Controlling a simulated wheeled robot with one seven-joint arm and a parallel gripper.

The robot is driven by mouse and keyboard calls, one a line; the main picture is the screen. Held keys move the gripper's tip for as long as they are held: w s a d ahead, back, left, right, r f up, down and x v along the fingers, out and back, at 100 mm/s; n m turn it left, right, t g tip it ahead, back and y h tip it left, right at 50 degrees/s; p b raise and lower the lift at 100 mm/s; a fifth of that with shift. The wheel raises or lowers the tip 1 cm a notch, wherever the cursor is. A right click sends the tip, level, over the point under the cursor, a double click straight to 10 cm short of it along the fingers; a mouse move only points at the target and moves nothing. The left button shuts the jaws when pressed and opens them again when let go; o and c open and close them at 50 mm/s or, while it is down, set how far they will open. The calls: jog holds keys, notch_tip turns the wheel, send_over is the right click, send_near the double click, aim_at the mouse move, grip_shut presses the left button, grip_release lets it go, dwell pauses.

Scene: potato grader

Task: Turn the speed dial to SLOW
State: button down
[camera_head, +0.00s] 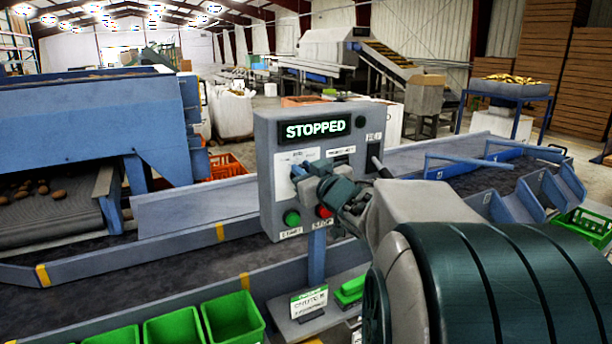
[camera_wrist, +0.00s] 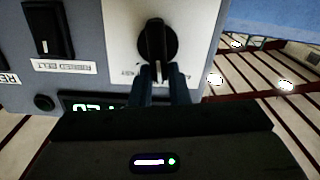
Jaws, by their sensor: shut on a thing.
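The speed dial (camera_wrist: 156,38) is a round black knob with a raised grip bar, on a white plate (camera_wrist: 188,22) of the grey control box (camera_head: 265,150). In the wrist view its bar points down the picture, towards my gripper (camera_wrist: 162,76). The two fingers are shut on the bar's end. In the head view my gripper (camera_head: 303,172) reaches the white plate at the box's left side and hides the dial. The plate's lettering is mostly covered or too small, so I cannot read the dial's setting.
The box's display (camera_head: 315,129) reads STOPPED. A green button (camera_head: 291,218) and a red button (camera_head: 324,211) sit below the dial. A conveyor (camera_head: 190,235) runs behind; green crates (camera_head: 233,318) stand in front.

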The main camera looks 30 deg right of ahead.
jog(key=n+b, duration=0.1)
jog(key=n, duration=0.1)
jog(key=n+b, duration=0.2)
jog(key=a+n+b, duration=0.1)
jog(key=n, duration=0.1)
jog(key=shift+a+f, duration=0.1)
jog(key=shift+f, duration=0.25)
jog(key=shift+b, duration=0.3)
jog(key=c, duration=1.4)
grip_release()
jog(key=s, duration=1.4)
jog(key=shift+d+p, duration=0.2)
jog(key=shift+p, duration=0.2)
jog(key=shift+w, duration=0.1)
